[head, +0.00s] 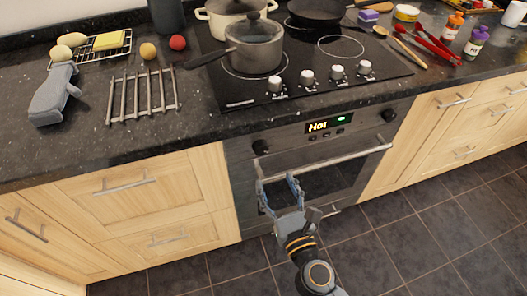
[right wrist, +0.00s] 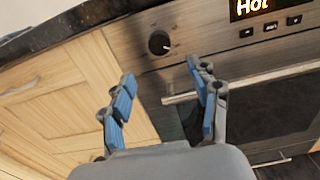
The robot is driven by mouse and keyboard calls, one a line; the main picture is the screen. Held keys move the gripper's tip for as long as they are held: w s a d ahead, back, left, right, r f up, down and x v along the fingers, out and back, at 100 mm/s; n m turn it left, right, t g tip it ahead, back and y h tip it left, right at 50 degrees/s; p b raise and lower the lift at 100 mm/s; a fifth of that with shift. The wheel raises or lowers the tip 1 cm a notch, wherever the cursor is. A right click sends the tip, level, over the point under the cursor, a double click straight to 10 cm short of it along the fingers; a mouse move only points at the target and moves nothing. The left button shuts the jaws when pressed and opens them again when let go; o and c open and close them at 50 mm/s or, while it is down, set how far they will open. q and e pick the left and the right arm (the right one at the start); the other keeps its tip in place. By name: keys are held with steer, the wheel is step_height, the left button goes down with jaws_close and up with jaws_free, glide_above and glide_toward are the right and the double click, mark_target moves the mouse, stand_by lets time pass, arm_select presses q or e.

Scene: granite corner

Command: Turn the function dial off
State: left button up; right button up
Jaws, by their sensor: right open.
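The oven (head: 330,180) has two black dials on its front panel, a left dial (head: 261,147) and a right dial (head: 389,115). I cannot tell from labels which is the function dial. The left dial also shows in the right wrist view (right wrist: 159,43), with a small light mark toward its right side. My left gripper is not in view.
The oven's handle bar (head: 335,158) juts out near the right gripper. Above is the hob with several knobs (head: 307,76), a lidded grey saucepan (head: 254,45) and other pans. Wooden drawers (head: 130,195) flank the oven. The tiled floor in front is clear.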

mark_target(262, 152)
steer(key=p+x, duration=0.1)
steer(key=x, duration=0.9)
steer(key=shift+w, duration=0.1)
steer(key=c, duration=1.2)
